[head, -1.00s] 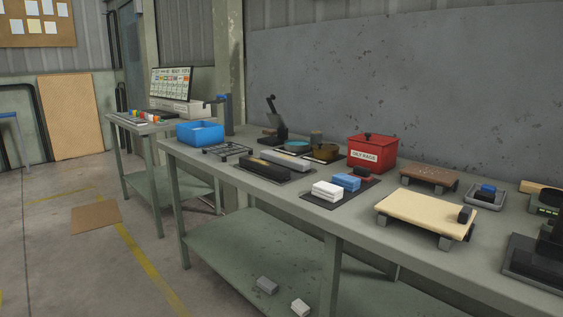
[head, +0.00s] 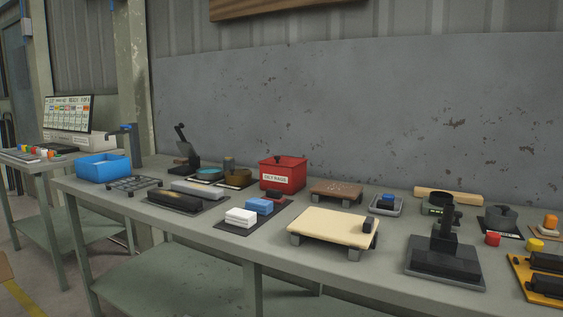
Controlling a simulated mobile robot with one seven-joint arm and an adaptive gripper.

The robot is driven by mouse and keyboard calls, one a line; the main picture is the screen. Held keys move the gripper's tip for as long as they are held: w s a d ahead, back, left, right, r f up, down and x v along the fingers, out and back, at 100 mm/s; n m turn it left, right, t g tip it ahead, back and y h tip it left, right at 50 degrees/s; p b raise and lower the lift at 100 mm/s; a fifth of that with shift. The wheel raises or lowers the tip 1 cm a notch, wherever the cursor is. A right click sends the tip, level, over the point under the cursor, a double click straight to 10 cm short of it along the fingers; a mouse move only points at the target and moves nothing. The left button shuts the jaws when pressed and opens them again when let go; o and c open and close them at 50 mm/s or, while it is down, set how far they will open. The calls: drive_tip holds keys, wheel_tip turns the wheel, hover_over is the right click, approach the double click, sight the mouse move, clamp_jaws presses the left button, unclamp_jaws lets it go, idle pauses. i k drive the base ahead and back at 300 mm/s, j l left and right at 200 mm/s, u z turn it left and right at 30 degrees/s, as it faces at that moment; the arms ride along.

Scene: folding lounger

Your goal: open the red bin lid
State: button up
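The red bin (head: 283,177) stands on the long workbench, towards the back near the wall. It has a white label on its front; in the earlier view this reads "OILY RAGS". Its red lid (head: 284,161) lies shut on top, with a small dark knob (head: 278,157) on it. My gripper is not in view, so its state and its distance from the bin do not show.
A brown board on feet (head: 337,191) stands right of the bin, and a pale board (head: 333,226) stands in front. Bowls (head: 209,174) sit to its left. Blue and white blocks (head: 241,215) lie on a mat before it. A black stand (head: 445,240) rises at right.

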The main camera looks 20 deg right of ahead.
sight(284, 157)
drive_tip(key=i+j, duration=0.1)
drive_tip(key=i, duration=0.75)
drive_tip(key=i+j+u, duration=0.1)
drive_tip(key=i, duration=0.75)
